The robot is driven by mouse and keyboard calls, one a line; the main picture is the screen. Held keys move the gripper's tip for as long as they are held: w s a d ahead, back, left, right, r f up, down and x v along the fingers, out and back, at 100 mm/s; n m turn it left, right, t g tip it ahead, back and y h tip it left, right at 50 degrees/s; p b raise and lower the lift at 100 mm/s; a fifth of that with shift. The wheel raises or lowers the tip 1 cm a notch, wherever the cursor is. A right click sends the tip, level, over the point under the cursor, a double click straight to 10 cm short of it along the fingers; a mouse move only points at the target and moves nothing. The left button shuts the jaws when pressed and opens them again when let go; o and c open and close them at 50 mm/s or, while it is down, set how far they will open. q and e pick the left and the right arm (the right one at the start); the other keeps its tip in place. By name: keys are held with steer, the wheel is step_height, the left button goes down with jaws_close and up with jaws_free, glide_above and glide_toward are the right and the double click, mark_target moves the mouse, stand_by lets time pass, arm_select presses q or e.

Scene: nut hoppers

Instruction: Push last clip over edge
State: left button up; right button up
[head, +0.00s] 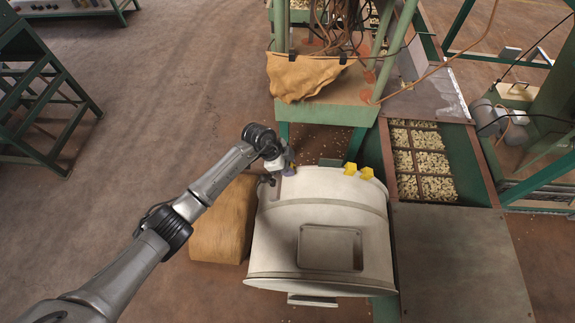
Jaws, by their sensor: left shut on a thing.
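My left gripper (279,171) is at the top left edge of the white drum-like container (320,215). It is shut on a small dark thing, perhaps a clip, too small and too covered to make out. Two yellow clips (358,171) sit close together on the far right of the container's top edge. Two dark clips (343,60) hold a tan cloth (308,76) on the green machine behind. A brown sack (222,226) is against the container's left side, below my left arm. My right gripper is not in view.
A green-framed trough (466,170) with compartments of nuts (436,162) runs along the right, with a flat metal cover (460,262) nearer. A green stand (40,100) is at the left. The brown floor between is mostly clear.

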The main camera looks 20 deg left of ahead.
arm_select(q)
steer(key=shift+d+f, duration=0.15)
steer(key=shift+f, duration=0.1)
stand_by(0.6)
steer(key=o, duration=1)
steer(key=shift+c, duration=0.2)
steer(key=p+v, duration=0.4)
steer(key=v, duration=0.9)
steer(key=shift+a+r, duration=0.2)
steer(key=shift+r, duration=0.15)
